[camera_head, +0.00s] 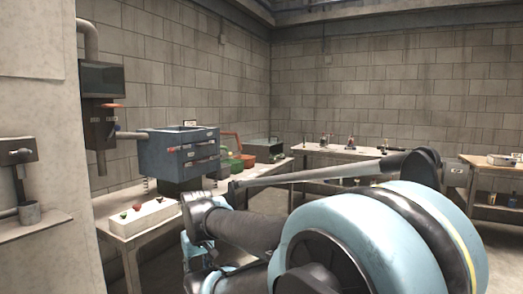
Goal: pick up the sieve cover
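I cannot pick out the sieve cover with certainty. A blue-grey machine box (165,155) with label-like strips and handles on its front stands on the left bench, below a pipe. Red-orange and green items (236,158) and a grey, open-looking box (262,146) sit behind it and are too small to name. My own light blue and black arm fills the lower middle and right, close to the camera, and hides part of the benches and floor. My gripper's fingers do not show.
The left bench (117,224) carries a white control box (148,216) with red and green knobs. A back bench (318,154) holds several small items. A wooden table (487,161) with a pale tray (501,160) stands at the right. Concrete block walls enclose the room.

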